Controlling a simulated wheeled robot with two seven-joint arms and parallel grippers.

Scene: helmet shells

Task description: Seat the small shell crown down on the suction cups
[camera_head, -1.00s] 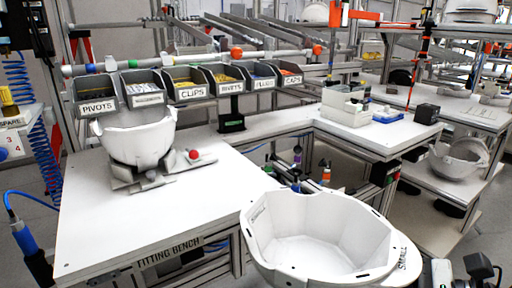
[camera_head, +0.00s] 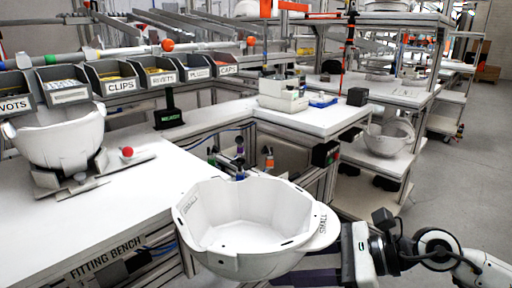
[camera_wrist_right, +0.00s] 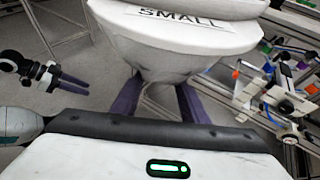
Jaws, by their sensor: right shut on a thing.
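The small white shell (camera_head: 228,262), marked SMALL, is in front of the fitting bench with its open side up and crown down. A second white shell (camera_head: 62,141) sits open side up on a grey holder (camera_head: 75,187) on the bench. I cannot make out any suction cups. A gripper with purple fingers, likely my left (camera_wrist_right: 68,83), shows at the left of the right wrist view; its opening is unclear.
The fitting bench (camera_head: 105,222) has clear white top in front of the holder. Labelled bins (camera_head: 113,77) line the back. A side table (camera_head: 318,118) carries white boxes; another shell (camera_head: 390,138) is on a shelf.

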